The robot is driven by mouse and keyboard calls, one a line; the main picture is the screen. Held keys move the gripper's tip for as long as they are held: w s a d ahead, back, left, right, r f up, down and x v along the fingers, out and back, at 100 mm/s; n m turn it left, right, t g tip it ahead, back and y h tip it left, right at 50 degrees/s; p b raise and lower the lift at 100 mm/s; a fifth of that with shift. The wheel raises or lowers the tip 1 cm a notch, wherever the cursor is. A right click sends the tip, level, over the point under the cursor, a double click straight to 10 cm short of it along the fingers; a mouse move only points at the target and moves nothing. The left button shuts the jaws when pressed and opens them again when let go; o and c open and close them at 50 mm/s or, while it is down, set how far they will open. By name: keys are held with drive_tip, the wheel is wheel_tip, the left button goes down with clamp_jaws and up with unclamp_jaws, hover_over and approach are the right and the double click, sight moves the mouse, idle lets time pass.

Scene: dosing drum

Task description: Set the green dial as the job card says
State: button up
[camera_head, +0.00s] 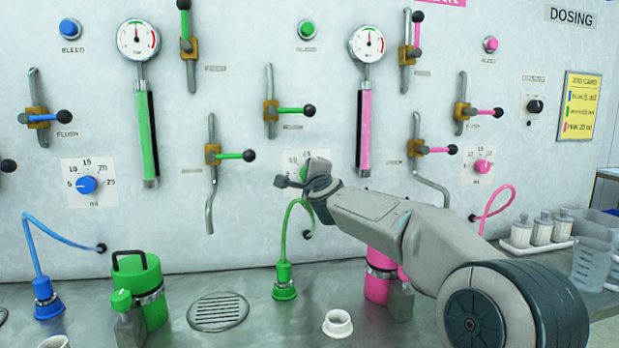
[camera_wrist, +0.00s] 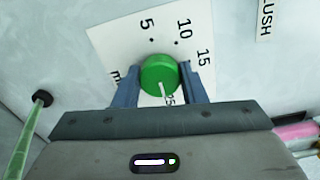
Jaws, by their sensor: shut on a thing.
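The green dial (camera_wrist: 158,73) sits between the two fingers of my gripper (camera_wrist: 160,84), which is shut on it. The white scale plate (camera_wrist: 120,45) behind it shows 5, 10 and 15, turned on its side in the wrist view. The dial's white pointer line points down in that view, close to a partly hidden mark that looks like 25. In the head view the green dial (camera_head: 304,173) is mostly hidden by my gripper (camera_head: 296,180). The yellow job card (camera_head: 579,105) hangs at the far right; its green line is too small to read surely.
A blue dial (camera_head: 87,185) and a pink dial (camera_head: 483,166) sit on the same wall. Levers with black knobs surround the green dial, with a green lever (camera_head: 296,110) above. A green hose (camera_head: 287,225) hangs just below my gripper.

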drive_tip(key=o, duration=1)
drive_tip(key=b+v, duration=0.7)
drive_tip(key=v, duration=0.7)
drive_tip(key=shift+w, duration=0.1)
drive_tip(key=shift+r, duration=0.1)
